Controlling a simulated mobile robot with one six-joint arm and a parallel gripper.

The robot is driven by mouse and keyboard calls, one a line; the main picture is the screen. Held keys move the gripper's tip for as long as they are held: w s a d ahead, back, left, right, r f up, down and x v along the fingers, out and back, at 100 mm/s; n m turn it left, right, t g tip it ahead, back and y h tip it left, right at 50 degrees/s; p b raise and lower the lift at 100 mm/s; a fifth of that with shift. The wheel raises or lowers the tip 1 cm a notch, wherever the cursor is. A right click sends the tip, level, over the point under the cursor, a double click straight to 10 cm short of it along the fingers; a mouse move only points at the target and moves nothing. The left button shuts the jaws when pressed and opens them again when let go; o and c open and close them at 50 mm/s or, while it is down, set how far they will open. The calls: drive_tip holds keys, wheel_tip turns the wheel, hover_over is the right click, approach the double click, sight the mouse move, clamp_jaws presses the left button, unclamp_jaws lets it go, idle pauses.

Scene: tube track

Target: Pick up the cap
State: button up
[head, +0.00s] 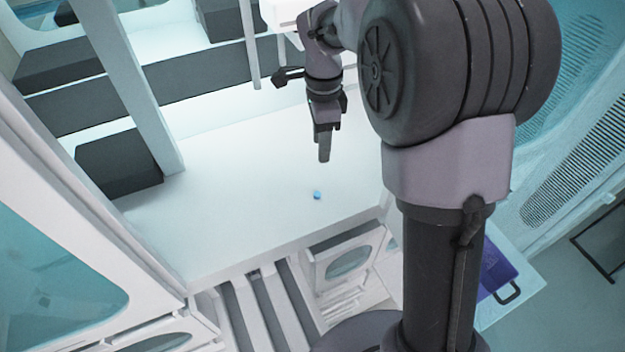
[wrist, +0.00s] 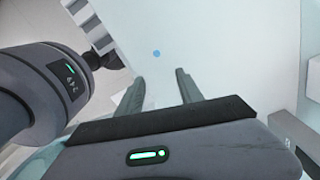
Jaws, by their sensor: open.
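The cap (head: 317,195) is a small blue piece on the white tabletop (head: 240,215), fairly close to the front edge. In the wrist view the cap (wrist: 156,54) is a small blue dot on the white surface, beyond the fingertips and roughly between their lines. My gripper (head: 323,158) points down above the table, behind the cap in the head view and apart from it. In the wrist view its two fingers (wrist: 161,76) are spread with nothing between them.
A dark grey block (head: 118,163) stands at the left of the table beside a white post (head: 130,85). A purple case (head: 495,268) lies on a surface at the lower right. The tabletop around the cap is clear.

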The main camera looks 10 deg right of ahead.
sight(317, 193)
drive_tip(key=f, duration=1.1)
drive_tip(key=f+b, duration=0.1)
drive_tip(key=f, duration=0.4)
drive_tip(key=shift+s+a+f, duration=0.25)
drive_tip(key=shift+a, duration=0.15)
clamp_jaws()
